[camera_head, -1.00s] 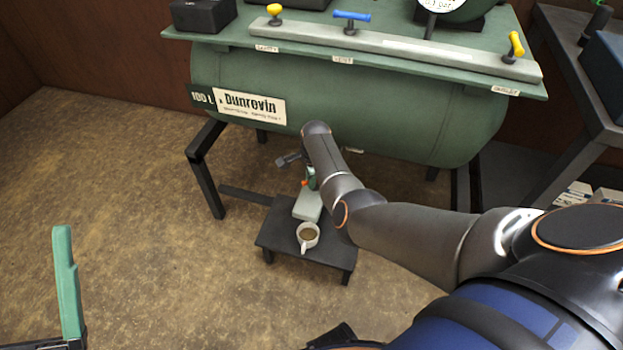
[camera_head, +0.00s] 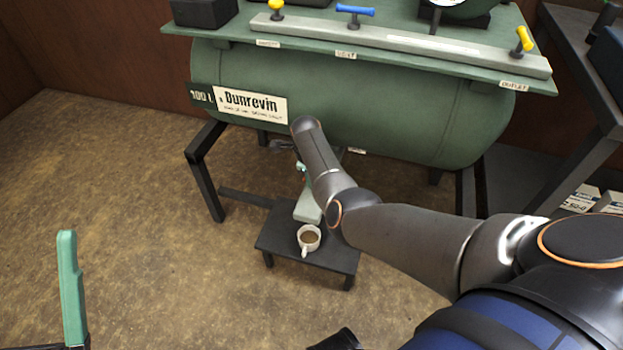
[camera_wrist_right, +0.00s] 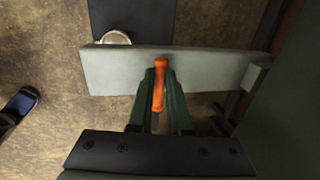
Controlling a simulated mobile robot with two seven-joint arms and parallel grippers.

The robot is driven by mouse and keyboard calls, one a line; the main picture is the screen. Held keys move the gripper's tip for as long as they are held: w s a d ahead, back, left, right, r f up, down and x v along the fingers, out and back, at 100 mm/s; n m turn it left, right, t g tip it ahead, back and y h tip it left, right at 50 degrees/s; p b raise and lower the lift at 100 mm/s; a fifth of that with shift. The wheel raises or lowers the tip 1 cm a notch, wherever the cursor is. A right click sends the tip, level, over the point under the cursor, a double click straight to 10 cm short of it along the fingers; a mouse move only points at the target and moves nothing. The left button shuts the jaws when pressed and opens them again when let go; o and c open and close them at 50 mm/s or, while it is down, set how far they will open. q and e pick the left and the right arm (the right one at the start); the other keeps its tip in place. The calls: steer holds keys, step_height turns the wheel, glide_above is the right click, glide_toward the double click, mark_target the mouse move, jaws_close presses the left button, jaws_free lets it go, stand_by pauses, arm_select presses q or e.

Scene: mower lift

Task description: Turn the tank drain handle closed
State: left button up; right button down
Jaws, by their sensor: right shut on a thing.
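The orange drain handle (camera_wrist_right: 158,86) shows in the right wrist view between the green fingers of my right gripper (camera_wrist_right: 160,85). The gripper is shut on it. The handle lies in front of a pale grey-green bar (camera_wrist_right: 215,73). In the head view my right arm hides most of the gripper and the handle below the green tank (camera_head: 400,125). My left gripper shows only one green finger (camera_head: 72,288) at the lower left, over the floor and away from the tank; its opening cannot be judged.
A white mug of brown liquid (camera_head: 309,238) stands on a low black stool (camera_head: 330,262) just below my right gripper. Black tank legs (camera_head: 203,172) stand at the left. Yellow (camera_head: 276,5) and blue (camera_head: 355,11) handles are on top. The floor at left is clear.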

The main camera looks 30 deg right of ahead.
steer(key=shift+d, duration=0.1)
stand_by(0.3)
steer(key=c, duration=0.9)
jaws_free()
steer(key=shift+o, duration=0.2)
steer(key=shift+r, duration=0.25)
arm_select(q)
step_height(320, 180, up, 6)
steer(key=m+p, duration=0.1)
steer(key=p, duration=0.5)
steer(key=w+a+f+n+g+y+p, duration=0.1)
steer(key=w+f+n+y, duration=0.4)
steer(key=f+y, duration=0.2)
step_height(320, 180, down, 2)
steer(key=shift+w+a+f, duration=0.1)
steer(key=shift+w+a, duration=0.1)
steer(key=shift+w, duration=0.05)
arm_select(e)
step_height(320, 180, up, 12)
steer(key=s+a, duration=0.1)
steer(key=a, duration=0.1)
steer(key=shift+s+f, duration=0.15)
steer(key=shift+s, duration=0.15)
